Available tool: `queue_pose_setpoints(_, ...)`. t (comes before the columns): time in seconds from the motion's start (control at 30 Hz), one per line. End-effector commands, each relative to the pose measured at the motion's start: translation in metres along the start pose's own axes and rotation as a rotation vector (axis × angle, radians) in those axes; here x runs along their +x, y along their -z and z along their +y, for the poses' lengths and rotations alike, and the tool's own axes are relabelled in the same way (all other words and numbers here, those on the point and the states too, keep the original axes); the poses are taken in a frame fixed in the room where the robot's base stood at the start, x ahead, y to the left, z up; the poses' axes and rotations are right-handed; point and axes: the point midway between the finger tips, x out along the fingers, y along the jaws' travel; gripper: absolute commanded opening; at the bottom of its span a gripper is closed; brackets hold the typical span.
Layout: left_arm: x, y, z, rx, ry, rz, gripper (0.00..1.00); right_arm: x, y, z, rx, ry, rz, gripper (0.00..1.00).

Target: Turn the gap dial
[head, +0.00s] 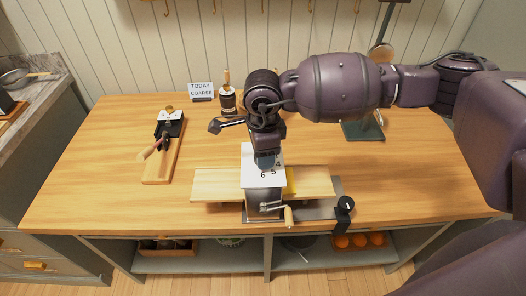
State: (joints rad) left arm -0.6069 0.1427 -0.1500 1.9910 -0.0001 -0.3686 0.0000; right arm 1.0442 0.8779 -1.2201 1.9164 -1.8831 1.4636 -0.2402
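A white number plate (250,179) with 4, 5 and 6 readable lies on top of a crank machine (263,203) at the front middle of the table. My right gripper (266,160) points down over the middle of this plate. It hides the dial's centre and several numbers. I cannot tell whether its fingers touch the dial, or whether they are open or shut. A white sign (201,91) at the back reads "TODAY COARSE". My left gripper is not in view.
The machine has a crank with a wooden knob (288,216) at its front and a board (214,184) beneath. A black clamp knob (345,203) stands to the right. A wooden stand with a black tool (169,135) is at left. The left front tabletop (110,190) is clear.

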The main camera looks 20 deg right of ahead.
Motion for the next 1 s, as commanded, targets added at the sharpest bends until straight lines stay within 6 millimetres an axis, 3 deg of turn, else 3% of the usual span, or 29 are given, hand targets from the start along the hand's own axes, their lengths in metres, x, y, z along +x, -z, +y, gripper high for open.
queue_pose_setpoints(0.03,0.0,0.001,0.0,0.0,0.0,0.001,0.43,-0.001,0.0,0.0,0.0,0.001,0.0,0.56)
queue_pose_setpoints(0.13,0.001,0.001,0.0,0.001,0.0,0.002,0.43,0.0,0.0,0.0,-0.001,0.001,0.0,0.69)
queue_pose_setpoints(0.53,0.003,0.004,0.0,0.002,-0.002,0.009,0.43,-0.009,0.0,0.0,-0.002,0.0,-0.001,0.69)
queue_pose_setpoints(1.0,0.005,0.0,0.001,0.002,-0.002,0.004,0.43,-0.087,0.0,0.0,-0.001,0.002,0.0,0.69)
